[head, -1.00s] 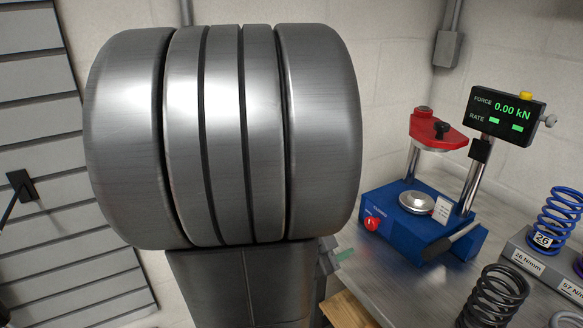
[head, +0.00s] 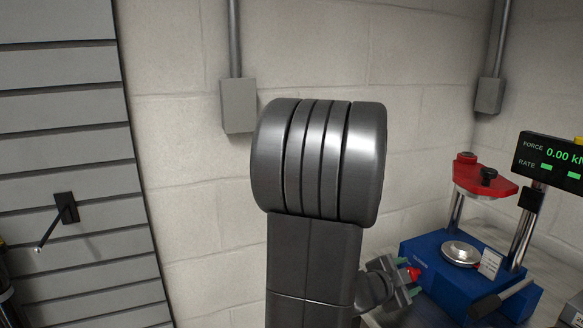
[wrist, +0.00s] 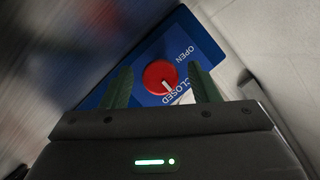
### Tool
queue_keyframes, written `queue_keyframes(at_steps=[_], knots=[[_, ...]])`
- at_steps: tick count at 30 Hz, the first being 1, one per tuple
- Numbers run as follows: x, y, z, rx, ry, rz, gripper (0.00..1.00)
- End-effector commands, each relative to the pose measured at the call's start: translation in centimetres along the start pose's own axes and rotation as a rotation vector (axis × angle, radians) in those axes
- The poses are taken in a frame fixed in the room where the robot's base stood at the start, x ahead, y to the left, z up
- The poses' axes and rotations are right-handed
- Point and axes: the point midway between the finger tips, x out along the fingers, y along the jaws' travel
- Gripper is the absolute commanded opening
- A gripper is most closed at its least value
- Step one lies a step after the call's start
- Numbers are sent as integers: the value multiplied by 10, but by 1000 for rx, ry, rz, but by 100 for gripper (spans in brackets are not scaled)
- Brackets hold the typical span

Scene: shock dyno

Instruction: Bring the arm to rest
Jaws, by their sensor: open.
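My gripper (head: 410,277) is at the lower right of the head view, beside the front left of the blue spring tester (head: 432,250). In the wrist view my gripper (wrist: 162,78) is open, with its two green fingers apart. A red knob (wrist: 158,76) on a blue panel (wrist: 150,52) shows between the fingers. I cannot tell whether the fingers touch it. Its white mark points toward the CLOSED label; OPEN is printed above. The knob also shows in the head view (head: 413,273). My arm stands in the middle of the head view and hides part of the bench.
A force display (head: 555,160) reading 0.00 stands at the right, by the tester's red top (head: 484,178). A slatted wall panel with a hook (head: 66,208) is at the left. Grey wall boxes (head: 238,105) hang behind my arm.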

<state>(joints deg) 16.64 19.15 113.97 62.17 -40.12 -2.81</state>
Motion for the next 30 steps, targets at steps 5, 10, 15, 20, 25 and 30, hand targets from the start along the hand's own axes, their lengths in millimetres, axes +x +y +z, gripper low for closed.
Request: queue_keyframes(at_steps=[5,10,15,20,25,30], knots=[[0,0,0,-1,0,0,55],[-1,0,0,-1,-1,0,55],[-15,-2,0,0,-2,-3,55],[-44,-3,-1,0,-2,-5,55],[-77,-3,-1,1,-2,-6,55],[-105,-2,0,0,-3,-5,55]])
